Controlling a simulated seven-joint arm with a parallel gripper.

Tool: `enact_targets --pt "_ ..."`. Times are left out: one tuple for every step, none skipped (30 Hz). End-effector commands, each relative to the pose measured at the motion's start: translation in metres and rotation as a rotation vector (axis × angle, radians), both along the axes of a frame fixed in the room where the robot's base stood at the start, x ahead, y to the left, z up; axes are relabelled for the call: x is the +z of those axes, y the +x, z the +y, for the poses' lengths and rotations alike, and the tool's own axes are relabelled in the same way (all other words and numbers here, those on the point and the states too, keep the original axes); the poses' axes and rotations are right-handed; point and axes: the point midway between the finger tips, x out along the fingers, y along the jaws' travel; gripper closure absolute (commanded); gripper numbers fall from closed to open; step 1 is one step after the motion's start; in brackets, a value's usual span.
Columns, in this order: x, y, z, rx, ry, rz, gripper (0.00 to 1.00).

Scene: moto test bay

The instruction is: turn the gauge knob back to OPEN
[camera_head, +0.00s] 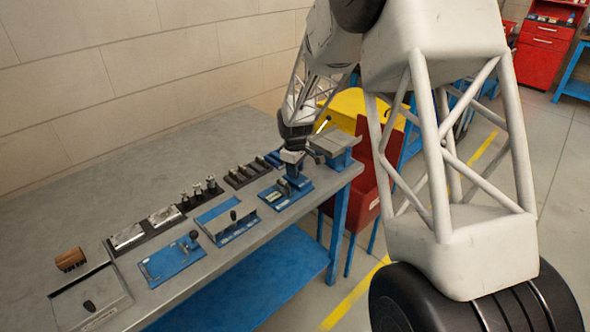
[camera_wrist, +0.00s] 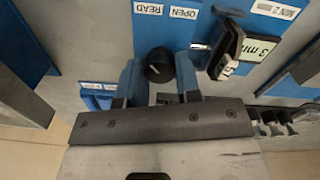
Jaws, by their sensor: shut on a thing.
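A dark round knob (camera_wrist: 158,66) sits between the two blue fingers of my gripper (camera_wrist: 158,76) in the wrist view. The fingers are shut on it from both sides. White labels reading OPEN (camera_wrist: 184,12) and READ (camera_wrist: 147,8) lie side by side on the panel beyond the knob, upside down in this view. I cannot tell which label the knob points to. In the head view my gripper (camera_head: 292,165) is down over a blue plate (camera_head: 280,203) near the bench's far right end. The knob itself is hidden or too small there.
On the grey bench (camera_head: 215,135) a grey-topped blue stand (camera_head: 335,142) is just right of my gripper. Several blue fixtures, including one with a lever (camera_head: 172,260), and metal parts (camera_head: 200,192) line the left.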

Motion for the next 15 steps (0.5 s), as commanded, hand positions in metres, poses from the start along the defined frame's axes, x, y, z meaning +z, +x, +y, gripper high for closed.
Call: enact_targets --pt "0.0004 0.0004 -0.0002 -0.006 0.0 -0.001 0.92" --pt "0.0004 0.0004 -0.0002 -0.011 0.0 -0.001 0.92" --pt "0.0005 0.0004 -0.0002 -0.018 0.0 -0.001 0.92" --pt "0.0005 0.0004 -0.0002 -0.026 0.0 -0.001 0.92" --pt "0.0005 0.0004 -0.0002 -0.035 0.0 0.0 0.92" --pt "0.0004 0.0003 -0.0002 -0.049 0.001 0.0 0.92" --pt "0.0005 0.0003 -0.0002 -0.06 0.001 0.0 0.92" --pt "0.0005 0.0003 -0.0002 -0.074 0.0 0.0 0.92" --pt "0.0007 0.0005 -0.0001 -0.093 0.0 0.0 0.92" --pt "0.0009 0.0005 -0.0001 -0.11 0.001 0.0 0.92" --pt "0.001 0.0007 0.0 -0.127 0.001 0.0 0.92" --pt "0.0007 0.0004 0.0 -0.153 0.001 0.001 0.92" --pt "0.0003 0.0002 -0.0001 -0.174 0.0 0.001 0.92" --pt "0.0 0.0 -0.0001 -0.196 0.001 0.002 0.92" --pt "0.0002 0.0 -0.0001 -0.227 0.001 0.002 0.92"
